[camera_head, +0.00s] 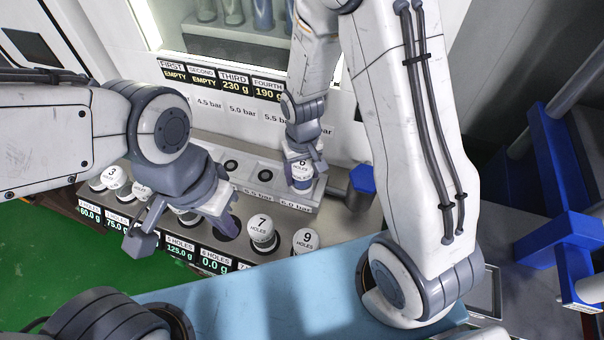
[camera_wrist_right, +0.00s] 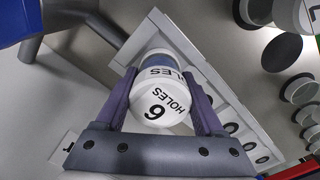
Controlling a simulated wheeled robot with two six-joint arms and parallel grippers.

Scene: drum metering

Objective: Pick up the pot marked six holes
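The pot marked six holes (camera_head: 301,172) is white-topped with a blue band. It stands upright at the right end of the upper white rack (camera_head: 262,186), by the 6.0 bar label. My right gripper (camera_head: 304,168) comes down on it from above, one finger on each side. In the right wrist view the pot's lid (camera_wrist_right: 160,103), reading "6 HOLES", sits between the two fingers (camera_wrist_right: 160,85), which appear to touch its sides. Whether its base rests in a hole is hidden. My left gripper (camera_head: 183,232) is open and empty above the front rack, its fingers wide apart.
A place above the 0.0 g display (camera_head: 215,265) looks empty. A blue-capped post (camera_head: 361,180) stands right of the upper rack.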

